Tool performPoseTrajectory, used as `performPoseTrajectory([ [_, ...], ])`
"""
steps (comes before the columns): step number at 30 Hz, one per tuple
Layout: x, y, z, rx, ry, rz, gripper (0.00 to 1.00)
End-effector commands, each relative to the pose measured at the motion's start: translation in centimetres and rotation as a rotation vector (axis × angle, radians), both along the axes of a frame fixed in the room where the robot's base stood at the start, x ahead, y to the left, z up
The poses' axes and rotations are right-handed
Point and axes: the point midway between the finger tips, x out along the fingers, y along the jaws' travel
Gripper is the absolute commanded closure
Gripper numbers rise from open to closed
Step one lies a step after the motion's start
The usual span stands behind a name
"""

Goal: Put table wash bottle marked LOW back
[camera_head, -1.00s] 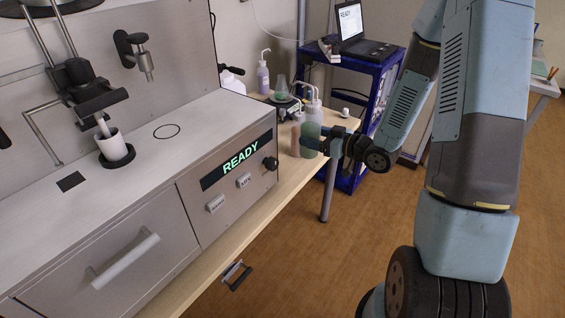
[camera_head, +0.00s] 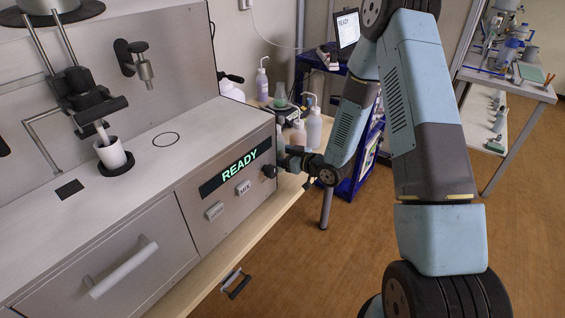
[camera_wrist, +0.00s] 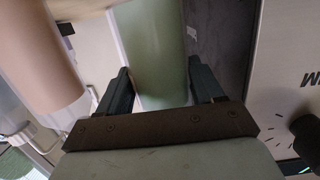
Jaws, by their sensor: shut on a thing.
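My gripper (camera_wrist: 160,85) is shut on a green bottle (camera_wrist: 155,55), which stands between its two fingers in the wrist view. No LOW marking can be read on it, and its top is out of that view. In the head view my gripper (camera_head: 288,158) is just past the analyser's front right corner, by the knob, and the bottle is mostly hidden there. A pinkish bottle (camera_wrist: 40,55) is left of the held one in the wrist view; it also shows in the head view (camera_head: 298,134). A pale wash bottle (camera_head: 314,126) stands behind it on the table.
The analyser (camera_head: 225,205) with its READY display is close beside my gripper; its knob (camera_wrist: 308,135) is at the right in the wrist view. A flask (camera_head: 280,98) and another wash bottle (camera_head: 262,82) stand farther back.

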Motion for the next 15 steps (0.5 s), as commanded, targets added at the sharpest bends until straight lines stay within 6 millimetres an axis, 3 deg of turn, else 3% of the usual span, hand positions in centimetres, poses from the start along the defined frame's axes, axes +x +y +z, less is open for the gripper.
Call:
performPoseTrajectory([
  [9, 0.1, 0.2, -3.2, 0.001, 0.002, 0.0, 0.51],
  [15, 0.2, 0.2, -3.4, 0.0, 0.0, 0.0, 0.51],
])
